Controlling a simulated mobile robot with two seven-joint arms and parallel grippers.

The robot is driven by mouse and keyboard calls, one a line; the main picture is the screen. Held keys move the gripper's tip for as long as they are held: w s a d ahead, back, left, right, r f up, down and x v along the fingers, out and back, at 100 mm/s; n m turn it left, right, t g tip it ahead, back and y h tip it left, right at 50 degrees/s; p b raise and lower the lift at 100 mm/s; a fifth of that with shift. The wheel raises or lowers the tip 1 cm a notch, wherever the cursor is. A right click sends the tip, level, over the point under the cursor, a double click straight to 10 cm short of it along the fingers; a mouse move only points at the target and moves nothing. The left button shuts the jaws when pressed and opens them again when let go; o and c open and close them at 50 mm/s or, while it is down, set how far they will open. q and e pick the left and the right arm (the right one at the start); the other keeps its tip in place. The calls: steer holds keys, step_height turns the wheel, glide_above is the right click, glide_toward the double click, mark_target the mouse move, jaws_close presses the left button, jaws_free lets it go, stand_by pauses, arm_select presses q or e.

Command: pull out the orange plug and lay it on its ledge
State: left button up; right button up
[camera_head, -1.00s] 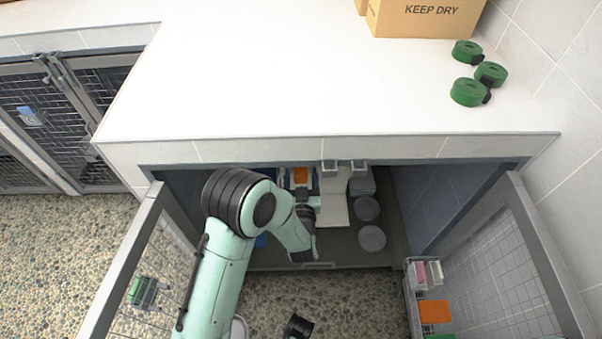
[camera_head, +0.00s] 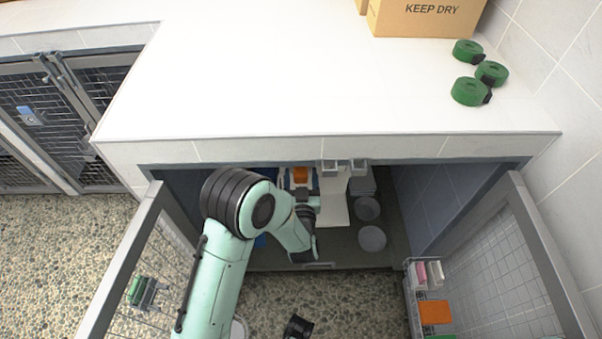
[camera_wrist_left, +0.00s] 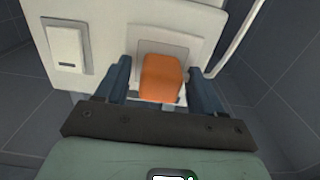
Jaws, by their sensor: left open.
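The orange plug (camera_head: 300,174) is on a pale unit inside the open kennel. In the left wrist view the plug (camera_wrist_left: 162,78) sits upright against a white panel (camera_wrist_left: 105,45). My left gripper (camera_head: 301,186) reaches into the kennel, partly hidden by my forearm. In the left wrist view the left gripper (camera_wrist_left: 160,85) is open, with one dark blue finger on each side of the plug and gaps showing at both sides. A pale strip shows around the plug's base; I cannot tell whether it is the ledge.
Two grey bowls (camera_head: 372,238) stand to the right inside the kennel. Mesh doors stand open on both sides. A wire rack (camera_head: 412,300) hangs at the right door. The white counter (camera_head: 300,90) overhangs the kennel.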

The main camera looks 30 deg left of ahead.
mark_target(301, 181)
arm_select(q)
jaws_close()
steer(key=shift+v, duration=3.05)
